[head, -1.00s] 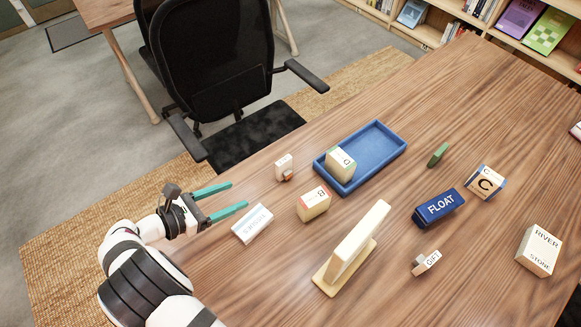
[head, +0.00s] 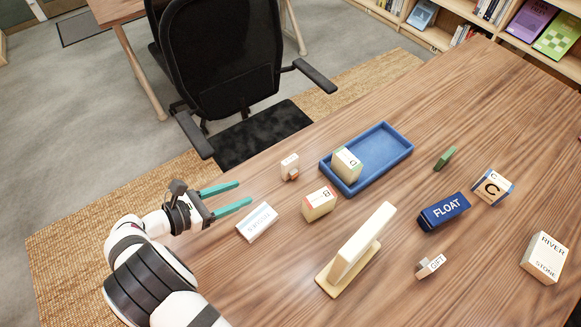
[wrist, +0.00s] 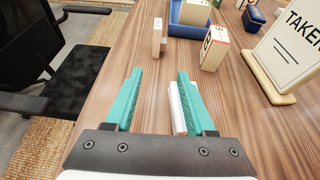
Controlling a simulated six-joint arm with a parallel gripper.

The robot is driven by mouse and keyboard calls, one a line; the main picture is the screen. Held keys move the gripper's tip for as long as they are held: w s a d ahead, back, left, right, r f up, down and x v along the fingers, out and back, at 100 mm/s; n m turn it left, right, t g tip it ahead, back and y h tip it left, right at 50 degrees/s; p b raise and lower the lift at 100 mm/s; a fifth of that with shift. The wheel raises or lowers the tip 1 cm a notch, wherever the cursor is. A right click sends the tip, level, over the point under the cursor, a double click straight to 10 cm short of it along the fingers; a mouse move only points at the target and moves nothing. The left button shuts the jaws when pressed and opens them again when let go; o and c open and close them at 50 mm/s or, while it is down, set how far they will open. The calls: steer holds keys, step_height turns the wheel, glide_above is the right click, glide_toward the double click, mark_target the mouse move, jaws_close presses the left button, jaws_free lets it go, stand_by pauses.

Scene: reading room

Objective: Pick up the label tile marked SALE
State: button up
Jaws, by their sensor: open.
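No readable SALE marking shows. A small pale label tile (head: 290,163) stands left of the blue tray, with a small brown piece at its foot; its marking is too small to read. It also shows in the wrist view (wrist: 157,40), ahead of the fingertips. A similar tile marked GIFT (head: 435,262) stands in a small wooden piece at the front right. My gripper (head: 244,193) is open and empty, with teal fingers pointing right, at the table's left edge. In the wrist view my gripper (wrist: 160,74) has its fingers apart, short of the pale tile.
A white lettered block (head: 258,222) lies close to my right finger. A B block (head: 318,206), a blue tray (head: 402,151) holding a D block (head: 347,163), and a cream stand (head: 362,243) are beyond. A FLOAT block (head: 444,211) and C cube (head: 491,188) stand right. A chair (head: 222,75) is behind.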

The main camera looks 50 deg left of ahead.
mark_target(288, 160)
steer(key=m, duration=0.5)
steer(key=shift+w+a+r+m, duration=0.1)
steer(key=shift+w+r+m, duration=0.1)
steer(key=shift+r+m, duration=0.2)
steer(key=w+f+m, duration=0.1)
steer(key=w+m, duration=0.4)
steer(key=m, duration=0.5)
steer(key=w+a+m, duration=0.1)
steer(key=w+m, duration=0.5)
steer(key=m, duration=0.4)
steer(key=w+f+m, duration=0.1)
steer(key=w+m, duration=0.4)
steer(key=m, duration=0.5)
steer(key=shift+w+a+f, duration=0.2)
steer(key=shift+f, duration=0.1)
jaws_close()
